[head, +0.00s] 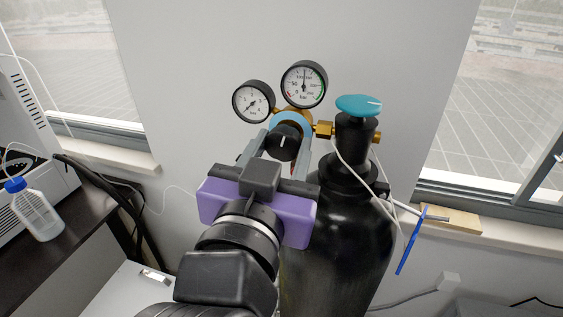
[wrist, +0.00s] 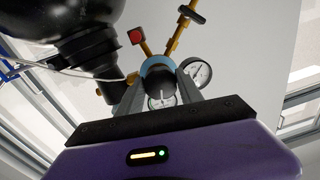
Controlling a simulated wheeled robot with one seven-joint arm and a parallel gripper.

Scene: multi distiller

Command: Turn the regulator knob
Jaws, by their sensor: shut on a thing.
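The black regulator knob (head: 284,142) with a white mark sits on the front of the regulator body (head: 293,118), which has a blue ring. My gripper (head: 284,138) has one finger on each side of the knob and is shut on it. In the wrist view the knob (wrist: 160,90) shows between the two grey fingers, its white mark pointing down in the picture. Two round gauges, a left one (head: 253,101) and a right one (head: 304,84), stand above the knob. Part of the regulator body is hidden behind the fingers and knob.
A black gas cylinder (head: 340,240) with a teal valve handle (head: 358,105) stands close on the right. A brass fitting (head: 324,130) joins it to the regulator. A white tube hangs beside it. A bottle (head: 36,213) stands on a dark table at left. The wall is behind.

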